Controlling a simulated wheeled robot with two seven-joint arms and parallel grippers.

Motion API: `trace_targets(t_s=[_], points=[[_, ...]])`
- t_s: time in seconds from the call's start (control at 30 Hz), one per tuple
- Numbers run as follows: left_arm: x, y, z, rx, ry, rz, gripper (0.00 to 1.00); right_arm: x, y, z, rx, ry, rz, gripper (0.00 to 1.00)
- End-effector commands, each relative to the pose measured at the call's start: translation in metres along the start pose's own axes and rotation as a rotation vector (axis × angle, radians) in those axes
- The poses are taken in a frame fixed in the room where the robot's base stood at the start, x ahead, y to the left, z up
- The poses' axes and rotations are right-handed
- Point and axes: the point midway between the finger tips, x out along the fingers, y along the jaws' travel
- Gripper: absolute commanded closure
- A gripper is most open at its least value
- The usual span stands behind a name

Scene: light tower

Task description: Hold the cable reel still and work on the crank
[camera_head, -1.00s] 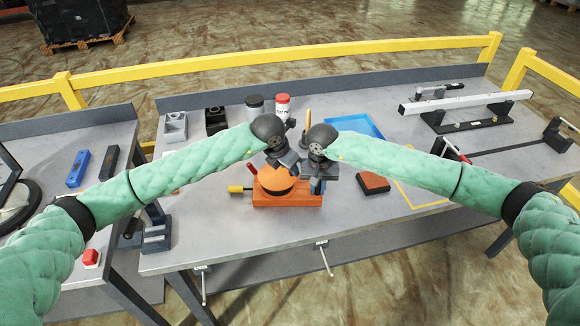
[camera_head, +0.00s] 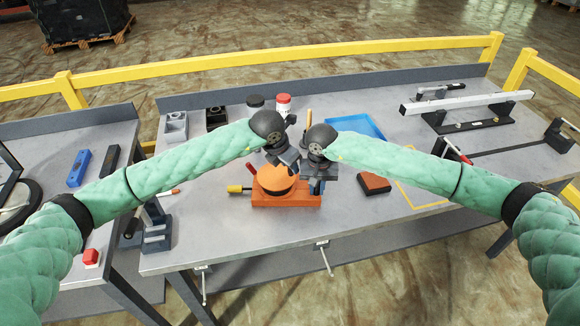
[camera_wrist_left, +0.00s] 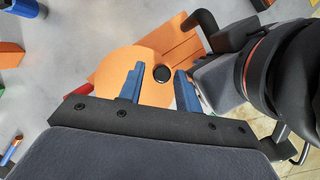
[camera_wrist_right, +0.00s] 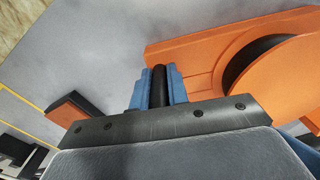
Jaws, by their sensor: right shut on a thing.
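The cable reel has a round orange disc (camera_head: 276,180) on an orange base (camera_head: 290,200), near the front of the table. In the left wrist view the disc (camera_wrist_left: 112,78) has a black round piece (camera_wrist_left: 161,73) on it. My left gripper (camera_wrist_left: 158,70) is open above the disc, with its blue fingers apart on either side of that black piece; I cannot tell whether they touch the reel. My right gripper (camera_wrist_right: 160,85) is shut on the black upright crank handle (camera_wrist_right: 159,85) beside the reel base. In the head view my grippers hide the crank.
A red-and-white can (camera_head: 283,103) stands behind. Bare table lies in front at the right.

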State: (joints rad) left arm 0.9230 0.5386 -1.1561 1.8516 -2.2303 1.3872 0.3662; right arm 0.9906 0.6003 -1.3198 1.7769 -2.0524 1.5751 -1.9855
Motion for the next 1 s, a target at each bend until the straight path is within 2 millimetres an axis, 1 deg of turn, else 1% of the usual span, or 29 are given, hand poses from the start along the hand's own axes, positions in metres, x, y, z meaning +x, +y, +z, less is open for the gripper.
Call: trace_targets(t_s=[0.03, 0.2, 0.4, 0.57, 0.87, 1.0], points=[[-0.01, -0.003, 0.003, 0.004, -0.008, -0.003, 0.58, 0.001, -0.002, 0.002, -0.003, -0.002, -0.001, 1.0], [-0.035, -0.002, 0.003, 0.003, -0.008, -0.003, 0.58, 0.002, -0.001, 0.001, -0.001, -0.002, 0.0, 1.0], [-0.054, -0.001, 0.002, 0.001, -0.003, -0.002, 0.58, 0.002, 0.0, 0.001, 0.001, -0.002, 0.001, 1.0], [-0.06, -0.001, 0.001, 0.001, -0.001, -0.001, 0.58, 0.002, 0.001, 0.0, 0.002, -0.002, 0.002, 1.0], [-0.06, 0.0, 0.0, 0.0, 0.0, 0.0, 0.58, 0.001, 0.002, -0.001, 0.003, -0.001, 0.003, 1.0], [-0.067, 0.003, 0.006, 0.001, -0.009, 0.007, 0.58, 0.001, 0.002, -0.001, 0.004, -0.001, 0.003, 1.0]])
